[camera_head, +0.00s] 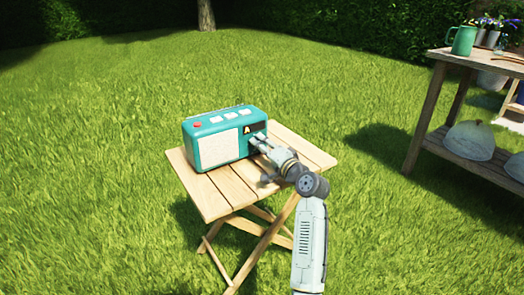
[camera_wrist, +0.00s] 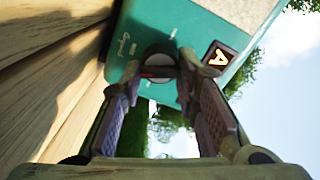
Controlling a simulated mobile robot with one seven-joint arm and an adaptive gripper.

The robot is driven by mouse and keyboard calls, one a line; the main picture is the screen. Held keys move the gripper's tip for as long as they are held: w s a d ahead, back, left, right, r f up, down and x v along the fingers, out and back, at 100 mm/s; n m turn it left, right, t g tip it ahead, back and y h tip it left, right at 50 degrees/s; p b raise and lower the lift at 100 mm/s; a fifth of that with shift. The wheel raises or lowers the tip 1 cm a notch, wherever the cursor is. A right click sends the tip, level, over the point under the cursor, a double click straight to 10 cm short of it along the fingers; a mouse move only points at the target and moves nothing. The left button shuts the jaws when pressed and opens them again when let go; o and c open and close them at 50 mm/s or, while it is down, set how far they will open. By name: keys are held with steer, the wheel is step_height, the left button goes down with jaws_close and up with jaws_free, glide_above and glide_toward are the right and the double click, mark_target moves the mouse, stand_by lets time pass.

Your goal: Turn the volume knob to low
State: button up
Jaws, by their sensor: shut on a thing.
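A teal radio (camera_head: 225,137) with a pale speaker panel stands upright on a small slatted wooden table (camera_head: 215,199). My gripper (camera_head: 259,140) is at the right part of the radio's front face. In the wrist view the radio (camera_wrist: 190,30) fills the upper middle. There my gripper (camera_wrist: 165,70) has its two fingers shut on a round grey volume knob (camera_wrist: 158,54), one finger on each side. A red mark shows on the knob. A lit display with the letter A (camera_wrist: 219,57) is beside it. The knob is hidden behind my gripper in the head view.
A red button (camera_head: 197,124) and pale keys (camera_head: 231,115) are on the radio's top. Open lawn surrounds the table.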

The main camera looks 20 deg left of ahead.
steer(key=shift+a+n, duration=0.1)
steer(key=shift+n, duration=0.4)
steer(key=o, duration=1.1)
steer(key=shift+o, duration=0.2)
steer(key=v, duration=1.2)
steer(key=shift+s, duration=0.1)
